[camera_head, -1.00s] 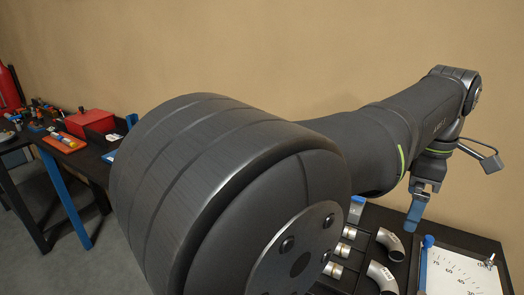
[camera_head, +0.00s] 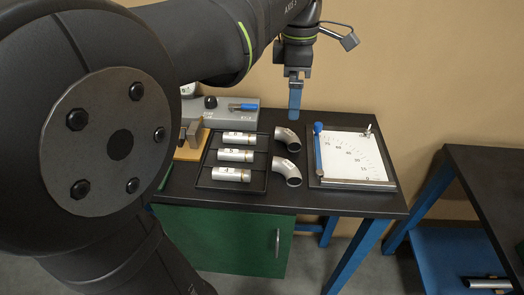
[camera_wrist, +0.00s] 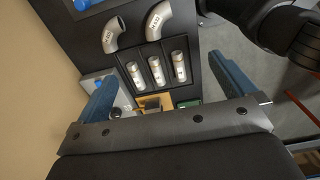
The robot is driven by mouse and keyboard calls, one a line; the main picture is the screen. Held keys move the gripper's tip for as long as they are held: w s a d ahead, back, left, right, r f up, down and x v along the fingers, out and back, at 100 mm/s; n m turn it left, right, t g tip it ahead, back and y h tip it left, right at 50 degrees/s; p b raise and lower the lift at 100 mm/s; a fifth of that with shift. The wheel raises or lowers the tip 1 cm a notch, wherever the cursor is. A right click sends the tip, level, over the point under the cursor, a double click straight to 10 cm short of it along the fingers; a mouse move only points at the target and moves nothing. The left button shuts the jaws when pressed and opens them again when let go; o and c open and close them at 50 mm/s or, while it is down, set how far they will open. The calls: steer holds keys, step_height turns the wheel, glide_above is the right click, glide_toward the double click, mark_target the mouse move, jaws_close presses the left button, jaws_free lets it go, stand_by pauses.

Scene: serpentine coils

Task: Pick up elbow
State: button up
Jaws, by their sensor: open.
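Two silver pipe elbows lie on the black bench top right of a rack: a far elbow (camera_head: 287,138) and a near elbow (camera_head: 289,172). In the wrist view both elbows, (camera_wrist: 114,35) and (camera_wrist: 157,19), show near the top, each with a white label. My gripper (camera_head: 295,112) points down behind the far elbow in the head view and is apart from it. In the wrist view my gripper (camera_wrist: 162,72) has its blue fingers wide apart with nothing held between them.
A black rack (camera_head: 203,183) holds three silver cylinders (camera_head: 235,155). A grey device with a blue handle (camera_head: 243,106) stands behind it. A board with an angle scale (camera_head: 352,158) and blue arm lies right. Another dark table (camera_head: 485,165) stands at far right.

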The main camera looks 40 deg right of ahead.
steer(key=c, duration=0.8)
steer(key=shift+o, duration=0.2)
steer(key=m, duration=0.9)
glide_above(288, 164)
steer(key=f, duration=1.8)
steer(key=shift+s+d+f, duration=0.1)
steer(key=shift+s+d, duration=0.05)
steer(key=shift+s, duration=0.05)
steer(key=shift+w+f, duration=0.15)
steer(key=shift+f, duration=2.6)
